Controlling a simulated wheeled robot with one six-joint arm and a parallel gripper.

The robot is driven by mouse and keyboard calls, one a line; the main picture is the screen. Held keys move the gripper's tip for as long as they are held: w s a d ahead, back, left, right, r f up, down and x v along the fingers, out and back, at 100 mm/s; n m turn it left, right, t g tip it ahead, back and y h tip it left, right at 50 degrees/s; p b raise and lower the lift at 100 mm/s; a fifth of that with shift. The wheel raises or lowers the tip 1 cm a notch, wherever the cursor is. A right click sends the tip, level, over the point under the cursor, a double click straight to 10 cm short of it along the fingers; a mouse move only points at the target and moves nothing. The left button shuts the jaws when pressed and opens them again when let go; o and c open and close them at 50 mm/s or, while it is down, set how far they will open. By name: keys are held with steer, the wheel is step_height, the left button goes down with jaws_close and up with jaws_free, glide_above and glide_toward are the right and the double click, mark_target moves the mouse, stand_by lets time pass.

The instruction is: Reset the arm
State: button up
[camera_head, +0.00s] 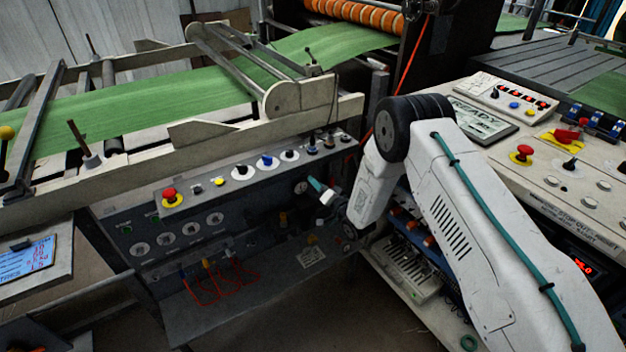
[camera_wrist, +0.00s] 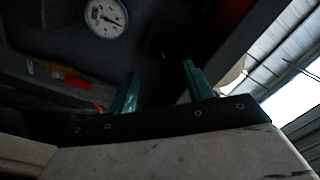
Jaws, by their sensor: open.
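My gripper (camera_head: 318,186) is at the end of my bent white arm, in front of the grey control panel under the green web. In the head view one teal finger shows, close to a round gauge (camera_head: 301,187); the rest of the gripper is small and partly hidden. In the wrist view my gripper (camera_wrist: 160,80) has its two teal fingers spread apart with nothing between them. A white dial gauge (camera_wrist: 105,18) with a red needle is beyond them at the upper left. I cannot tell how far the fingertips are from the panel.
The grey panel has a red emergency button (camera_head: 170,196) and red looped cables (camera_head: 222,282) below. A console with a "READY" screen (camera_head: 480,122) stands right of my arm. The green web (camera_head: 150,95) runs above on a frame. A tablet (camera_head: 25,262) is at the left.

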steer(key=shift+s+d, duration=0.2)
steer(key=shift+s, duration=0.1)
